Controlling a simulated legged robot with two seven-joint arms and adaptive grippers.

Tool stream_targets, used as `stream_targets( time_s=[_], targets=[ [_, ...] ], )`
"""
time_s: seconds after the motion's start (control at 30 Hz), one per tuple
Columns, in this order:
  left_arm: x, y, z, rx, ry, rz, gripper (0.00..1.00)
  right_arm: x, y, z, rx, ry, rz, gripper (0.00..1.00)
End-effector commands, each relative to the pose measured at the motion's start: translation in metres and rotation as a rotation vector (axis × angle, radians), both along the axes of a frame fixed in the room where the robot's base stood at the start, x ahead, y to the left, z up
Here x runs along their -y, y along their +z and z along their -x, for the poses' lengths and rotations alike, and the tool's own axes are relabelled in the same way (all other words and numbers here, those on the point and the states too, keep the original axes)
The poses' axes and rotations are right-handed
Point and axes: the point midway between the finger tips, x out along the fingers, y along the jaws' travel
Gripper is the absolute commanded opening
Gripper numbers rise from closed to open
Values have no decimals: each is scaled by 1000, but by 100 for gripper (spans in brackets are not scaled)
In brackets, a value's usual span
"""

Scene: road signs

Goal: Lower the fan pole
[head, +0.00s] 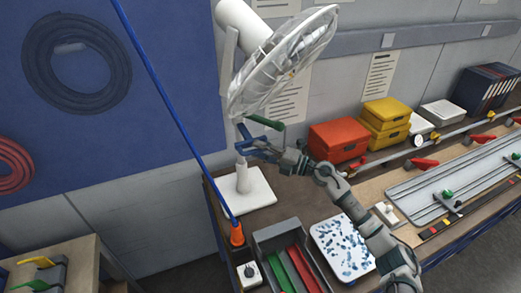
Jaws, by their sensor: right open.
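A fan with a round caged head (285,62) stands on a white square base (262,193). Its pole (243,178) rises from the base. My right arm reaches in from the lower right, and its gripper (249,148) is open at the pole, just below the fan head. Blue and green parts (276,127) show beside the gripper there. The gripper hides part of the pole, and I cannot tell whether the fingers touch it. My left gripper is not in view.
A blue slanted rod (165,88) passes left of the fan into an orange holder (237,234). Red (338,138) and yellow boxes (386,112) stand behind my arm. A grey tray (287,255) and a white tray of small blue pieces (343,249) lie in front.

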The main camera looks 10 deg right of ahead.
Motion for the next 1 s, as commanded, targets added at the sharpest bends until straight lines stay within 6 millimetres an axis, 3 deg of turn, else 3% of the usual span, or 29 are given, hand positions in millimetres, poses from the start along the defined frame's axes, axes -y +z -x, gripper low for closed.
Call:
stream_targets(
  time_s=[0.1, 0.27, 0.3, 0.67, 0.77, 1.0],
  targets=[
    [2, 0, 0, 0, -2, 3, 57, -3, 0, 0, 0, 2, 2, 41],
    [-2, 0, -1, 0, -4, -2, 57, -3, 0, 1, 0, 2, 2, 4],
    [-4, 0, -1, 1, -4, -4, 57, -2, 0, 1, 0, 2, 1, 0],
    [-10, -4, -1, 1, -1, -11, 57, 0, -10, 1, -5, 4, 1, 0],
    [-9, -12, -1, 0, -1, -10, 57, -1, -26, 1, -8, 4, 1, 0],
    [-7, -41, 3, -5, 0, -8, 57, -1, -83, 1, -9, 5, 1, 0]
  ],
)
